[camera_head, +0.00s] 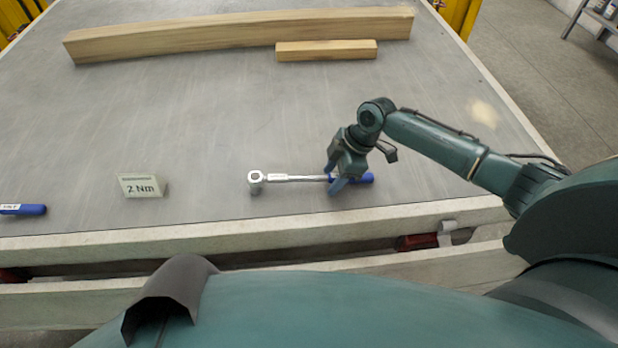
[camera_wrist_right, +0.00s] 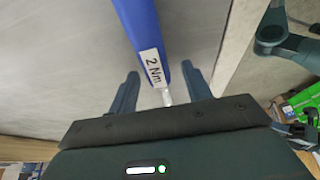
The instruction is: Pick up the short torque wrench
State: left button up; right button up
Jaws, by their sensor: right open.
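The short torque wrench (camera_head: 295,178) lies flat on the grey trailer bed, with its silver ratchet head to the left and its blue handle to the right. My right gripper (camera_head: 335,180) is low over the handle, near where it meets the silver shaft. In the right wrist view, the blue handle (camera_wrist_right: 137,22) with a "2 Nm" label runs between the two fingers of my right gripper (camera_wrist_right: 160,72). The fingers are apart, with a gap on each side of the wrench. My left gripper is not in view.
A small "2 Nm" sign (camera_head: 142,186) stands left of the wrench. Another blue handle (camera_head: 25,209) shows at the left edge. A long wooden beam (camera_head: 240,32) and a shorter block (camera_head: 326,50) lie at the back. The bed's pale front rail (camera_head: 230,235) is close by.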

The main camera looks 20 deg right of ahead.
grip_shut()
dwell(0.4)
jog(key=shift+r, duration=0.1)
